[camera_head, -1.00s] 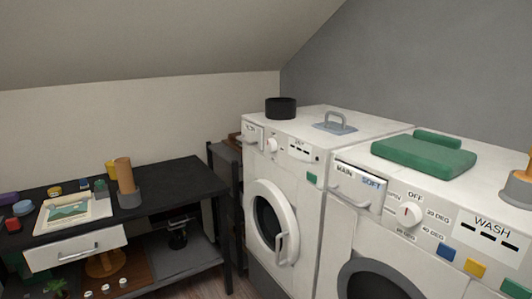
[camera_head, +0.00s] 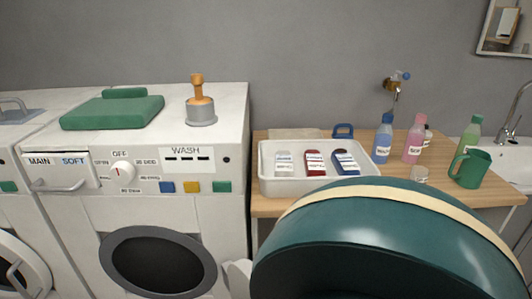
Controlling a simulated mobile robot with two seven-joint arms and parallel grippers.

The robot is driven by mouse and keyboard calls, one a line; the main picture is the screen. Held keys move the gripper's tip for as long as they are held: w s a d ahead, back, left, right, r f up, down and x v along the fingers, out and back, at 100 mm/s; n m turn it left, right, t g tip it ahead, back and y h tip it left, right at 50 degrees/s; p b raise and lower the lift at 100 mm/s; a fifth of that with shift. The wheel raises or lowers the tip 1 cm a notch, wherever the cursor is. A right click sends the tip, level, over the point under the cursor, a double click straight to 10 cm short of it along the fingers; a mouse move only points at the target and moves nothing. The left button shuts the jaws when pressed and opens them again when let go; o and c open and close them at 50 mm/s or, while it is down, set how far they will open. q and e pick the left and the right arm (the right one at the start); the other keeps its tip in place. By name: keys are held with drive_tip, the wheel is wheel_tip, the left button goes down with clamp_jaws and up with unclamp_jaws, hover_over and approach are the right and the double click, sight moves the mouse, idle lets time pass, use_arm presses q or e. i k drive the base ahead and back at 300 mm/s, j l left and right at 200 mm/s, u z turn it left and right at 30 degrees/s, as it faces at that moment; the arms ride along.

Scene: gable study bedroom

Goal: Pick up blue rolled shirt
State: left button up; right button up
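A dark blue item with a white label, which looks like the blue rolled shirt (camera_head: 346,162), lies at the right end of a white tray (camera_head: 268,184). A red labelled item (camera_head: 315,163) and a white labelled item (camera_head: 284,164) lie in a row to its left in the same tray. The tray stands on a wooden counter (camera_head: 465,197). Neither of my grippers is in view.
A large teal rounded object with a cream band (camera_head: 390,230) fills the foreground before the counter. A blue bottle (camera_head: 384,140), pink bottle (camera_head: 414,142) and green mug (camera_head: 470,170) stand right of the tray. A washing machine (camera_head: 235,135) stands left.

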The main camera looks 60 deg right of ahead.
sight(344, 165)
drive_tip(key=k+l+u, duration=0.1)
drive_tip(key=k+u, duration=0.4)
drive_tip(key=u, duration=0.2)
drive_tip(key=k+u, duration=0.35)
drive_tip(key=k+l+z, duration=0.1)
drive_tip(key=z, duration=0.15)
drive_tip(key=k+l+z, duration=0.25)
drive_tip(key=k+z, duration=0.1)
drive_tip(key=z, duration=0.25)
drive_tip(key=l+z, duration=0.15)
drive_tip(key=z, duration=0.2)
drive_tip(key=k+l+z, duration=0.1)
drive_tip(key=z, duration=0.25)
